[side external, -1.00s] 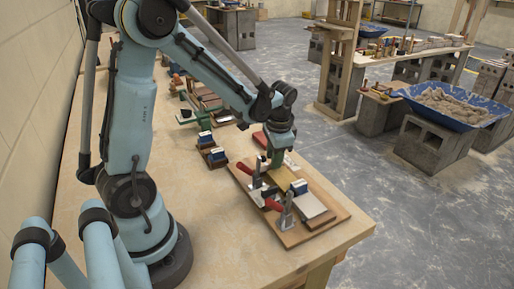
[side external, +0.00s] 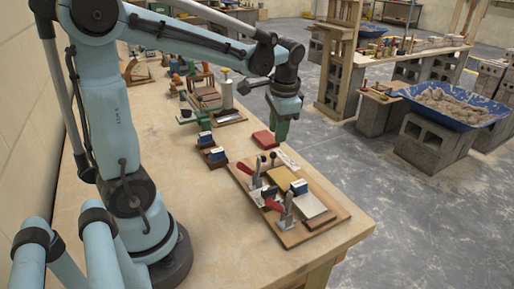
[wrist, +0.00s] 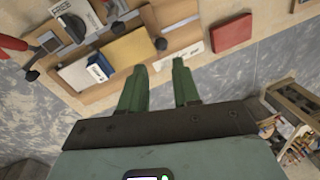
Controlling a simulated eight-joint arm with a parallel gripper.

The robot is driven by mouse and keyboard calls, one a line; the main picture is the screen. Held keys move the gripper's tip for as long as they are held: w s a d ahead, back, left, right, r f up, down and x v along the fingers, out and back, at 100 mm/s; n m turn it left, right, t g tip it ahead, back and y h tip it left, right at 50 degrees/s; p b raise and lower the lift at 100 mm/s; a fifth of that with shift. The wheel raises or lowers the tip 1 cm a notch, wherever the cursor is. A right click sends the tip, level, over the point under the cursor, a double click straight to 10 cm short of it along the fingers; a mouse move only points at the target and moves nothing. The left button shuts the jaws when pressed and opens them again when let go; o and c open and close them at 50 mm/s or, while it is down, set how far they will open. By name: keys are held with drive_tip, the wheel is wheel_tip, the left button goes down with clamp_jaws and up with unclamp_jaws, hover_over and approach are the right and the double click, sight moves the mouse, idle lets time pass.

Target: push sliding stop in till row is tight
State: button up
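A wooden fixture board (side external: 292,238) lies near the table corner. On it sit a yellow block (side external: 281,178), a pale grey block (side external: 308,205) and a blue-and-white block (side external: 299,187). A black knob (wrist: 161,43) stands by a wooden piece near the yellow block's end; I cannot tell surely whether this is the sliding stop. My gripper (side external: 281,140) hangs above the board's far end. Its green fingers (wrist: 158,75) are apart and empty in the wrist view.
Toggle clamps with red handles (side external: 272,204) stand along the board's near side. A white labelled plate (side external: 287,160) and a red block (side external: 264,139) lie by its far end. Small block stacks (side external: 215,156) sit to the left. Bare table lies in front.

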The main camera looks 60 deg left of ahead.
drive_tip(key=shift+d+r, duration=0.25)
drive_tip(key=shift+r, duration=0.85)
drive_tip(key=shift+s, duration=0.1)
drive_tip(key=s+d+f+n+t+h, duration=0.1)
drive_tip(key=s+d+n+t+h, duration=0.1)
drive_tip(key=s+d+t, duration=0.4)
drive_tip(key=shift+d+f+t, duration=0.4)
drive_tip(key=shift+d, duration=1.65)
drive_tip(key=shift+c, duration=0.4)
